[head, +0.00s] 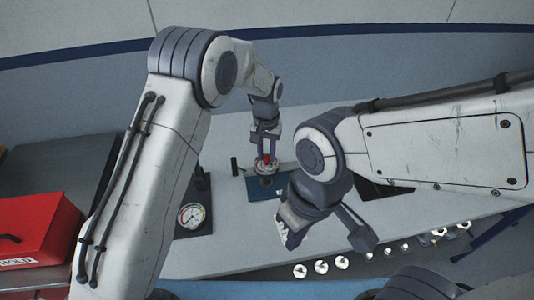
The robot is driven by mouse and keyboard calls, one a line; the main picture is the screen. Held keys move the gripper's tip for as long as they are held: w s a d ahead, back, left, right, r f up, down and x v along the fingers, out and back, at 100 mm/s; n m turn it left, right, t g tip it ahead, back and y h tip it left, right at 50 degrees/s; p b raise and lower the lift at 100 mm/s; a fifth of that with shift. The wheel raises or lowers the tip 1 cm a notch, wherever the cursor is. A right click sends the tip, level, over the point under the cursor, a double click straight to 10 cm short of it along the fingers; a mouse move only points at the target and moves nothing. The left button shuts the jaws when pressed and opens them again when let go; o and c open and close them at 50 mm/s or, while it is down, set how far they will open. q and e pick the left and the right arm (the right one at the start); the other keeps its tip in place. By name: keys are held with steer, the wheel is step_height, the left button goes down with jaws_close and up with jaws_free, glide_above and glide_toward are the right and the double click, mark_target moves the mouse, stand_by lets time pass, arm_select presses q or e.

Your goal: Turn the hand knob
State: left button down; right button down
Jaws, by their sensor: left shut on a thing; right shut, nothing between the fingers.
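The hand knob (266,160) is a small red part on a round metal fitting, above a blue plate (233,189) on the grey bench. My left gripper (265,154) reaches down from above and is shut on the knob. Its fingers hide part of the knob, so its exact angle cannot be told. My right gripper (287,238) is lower and to the right of the knob, apart from it, over the front part of the bench. It is shut and empty; the wrist partly hides it.
A dial gauge (192,216) on a dark base stands left of the knob. A red box (37,231) sits at the far left. Several shiny round parts (321,267) line the bench's front edge. My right arm hides part of the bench at right.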

arm_select(q)
steer(key=m, duration=0.6)
steer(key=shift+m, duration=0.3)
steer(key=m, duration=1.2)
steer(key=shift+m, duration=0.3)
steer(key=m, duration=0.6)
steer(key=shift+w, duration=0.1)
steer(key=shift+r+m, duration=0.1)
steer(key=shift+m, duration=0.3)
steer(key=c, duration=0.7)
jaws_free()
